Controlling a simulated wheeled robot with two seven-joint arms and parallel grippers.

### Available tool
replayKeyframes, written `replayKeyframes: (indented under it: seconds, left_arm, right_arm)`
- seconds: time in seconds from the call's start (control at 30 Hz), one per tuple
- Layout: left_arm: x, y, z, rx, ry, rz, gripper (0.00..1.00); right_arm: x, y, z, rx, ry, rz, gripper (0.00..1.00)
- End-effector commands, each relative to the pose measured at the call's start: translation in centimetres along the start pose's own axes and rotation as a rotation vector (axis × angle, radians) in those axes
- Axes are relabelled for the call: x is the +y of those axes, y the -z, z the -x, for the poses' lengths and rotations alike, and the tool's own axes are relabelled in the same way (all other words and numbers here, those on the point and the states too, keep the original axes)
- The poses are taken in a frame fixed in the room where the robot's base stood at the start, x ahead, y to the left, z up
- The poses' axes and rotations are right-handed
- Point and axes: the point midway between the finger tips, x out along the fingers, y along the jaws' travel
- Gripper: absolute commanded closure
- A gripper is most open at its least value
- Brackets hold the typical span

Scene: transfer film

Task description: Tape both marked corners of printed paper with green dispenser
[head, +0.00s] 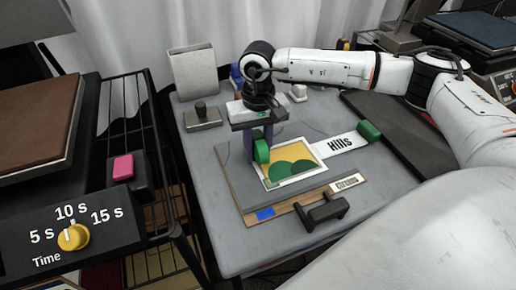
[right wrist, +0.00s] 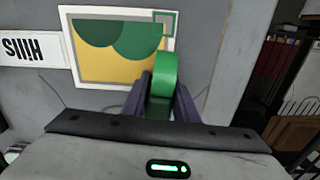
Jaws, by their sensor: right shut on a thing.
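The printed paper (head: 276,155) lies flat on a board on the grey table, with green hills on yellow and a pale border. It also shows in the right wrist view (right wrist: 100,62). There a green square outline (right wrist: 165,17) marks one corner; the other marked corner cannot be made out. My right gripper (head: 257,150) is shut on the green dispenser (right wrist: 163,75), at the paper's far left side in the head view. The dispenser shows between its fingers in the head view (head: 262,152) too. Contact with the paper cannot be told. My left gripper is out of view.
A "Hills" strip (head: 341,144) with a green block (head: 369,131) at its end lies right of the paper. A black handled tool (head: 322,212) and a blue patch (head: 265,213) are at the near side. A timer panel (head: 75,235) stands left.

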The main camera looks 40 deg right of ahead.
Motion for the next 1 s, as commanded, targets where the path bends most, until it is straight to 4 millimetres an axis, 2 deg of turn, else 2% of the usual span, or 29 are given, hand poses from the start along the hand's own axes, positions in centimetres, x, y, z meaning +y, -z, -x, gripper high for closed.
replayKeyframes:
  seconds: [0.27,1.0]
  left_arm:
    - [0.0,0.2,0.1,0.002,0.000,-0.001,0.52]
    - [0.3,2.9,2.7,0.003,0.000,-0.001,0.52]
  right_arm:
    - [0.0,-0.2,0.0,-0.005,-0.002,0.001,0.92]
    - [0.0,0.0,6.0,-0.001,0.001,0.000,0.92]
